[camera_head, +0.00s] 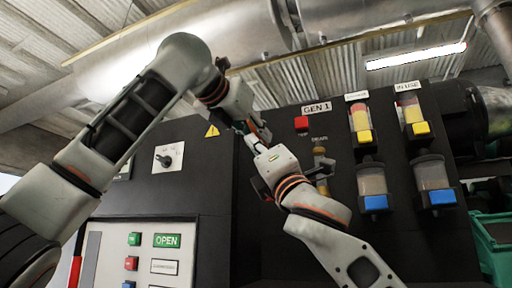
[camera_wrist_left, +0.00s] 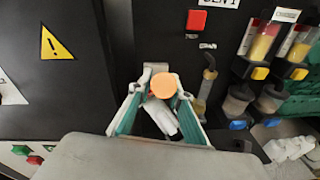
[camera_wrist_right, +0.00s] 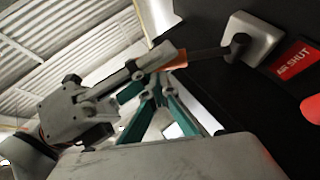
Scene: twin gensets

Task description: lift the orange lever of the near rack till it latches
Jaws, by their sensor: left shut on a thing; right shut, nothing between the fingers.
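The orange lever's round end (camera_wrist_left: 163,86) sits between the fingertips of my left gripper (camera_wrist_left: 162,80) in the left wrist view. In the right wrist view the orange lever end (camera_wrist_right: 178,60) is in the left gripper's jaws (camera_wrist_right: 166,58), and its dark arm runs right to a pivot on a grey plate (camera_wrist_right: 255,38). My right gripper (camera_wrist_right: 155,84) is shut and empty just below the left one. In the head view my left gripper (camera_head: 256,130) and my right gripper (camera_head: 254,144) are close together at the black panel, hiding most of the lever.
The black panel bears a GEN 1 sign (camera_head: 317,108), a red button (camera_head: 302,123), a brass drain valve (camera_head: 321,165) and filter bowls (camera_head: 374,185) to the right. An AIR SHUT label (camera_wrist_right: 297,60) is beside the lever plate. A white control panel (camera_head: 150,250) is at lower left.

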